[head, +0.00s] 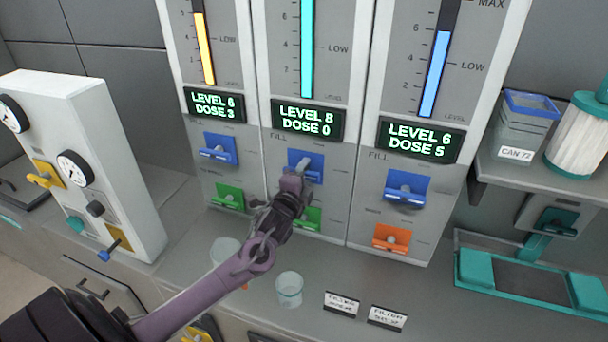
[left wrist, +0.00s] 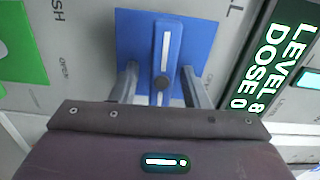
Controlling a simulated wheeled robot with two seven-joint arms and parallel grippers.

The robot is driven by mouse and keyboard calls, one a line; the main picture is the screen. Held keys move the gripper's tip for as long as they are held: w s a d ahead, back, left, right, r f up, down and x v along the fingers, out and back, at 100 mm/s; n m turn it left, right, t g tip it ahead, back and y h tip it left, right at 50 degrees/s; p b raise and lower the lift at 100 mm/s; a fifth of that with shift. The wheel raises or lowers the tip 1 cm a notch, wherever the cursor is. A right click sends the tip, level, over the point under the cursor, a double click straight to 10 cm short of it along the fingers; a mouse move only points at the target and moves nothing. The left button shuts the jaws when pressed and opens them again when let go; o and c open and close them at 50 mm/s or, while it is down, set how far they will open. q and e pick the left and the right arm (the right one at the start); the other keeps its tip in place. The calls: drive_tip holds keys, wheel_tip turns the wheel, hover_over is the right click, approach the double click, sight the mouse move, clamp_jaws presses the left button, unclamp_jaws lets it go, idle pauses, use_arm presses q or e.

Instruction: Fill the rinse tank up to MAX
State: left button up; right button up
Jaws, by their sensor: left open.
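Three upright tank gauges stand side by side, with yellow (head: 204,50), teal (head: 307,50) and blue (head: 434,75) level bars. I cannot read which is the rinse tank. The middle display (head: 308,119) reads LEVEL 8, DOSE 0. My left gripper (head: 297,180) is at the middle column's blue FILL lever (head: 318,165). In the left wrist view its open fingers (left wrist: 160,85) stand either side of the blue lever handle (left wrist: 165,45). Any touching is unclear. The middle green lever (head: 312,217) is partly hidden behind the gripper. My right gripper is out of view.
The left display (head: 215,105) reads LEVEL 6, DOSE 3; the right one (head: 420,140) reads LEVEL 6, DOSE 5. The right column has a blue lever (head: 405,187) and an orange one (head: 392,237). A cup (head: 289,288) and label cards (head: 341,303) sit on the counter.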

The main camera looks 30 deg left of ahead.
use_arm(q)
drive_tip(key=b+v, duration=0.2)
drive_tip(key=v, duration=0.5)
drive_tip(key=shift+s, duration=0.4)
drive_tip(key=shift+d, duration=0.15)
idle(0.9)
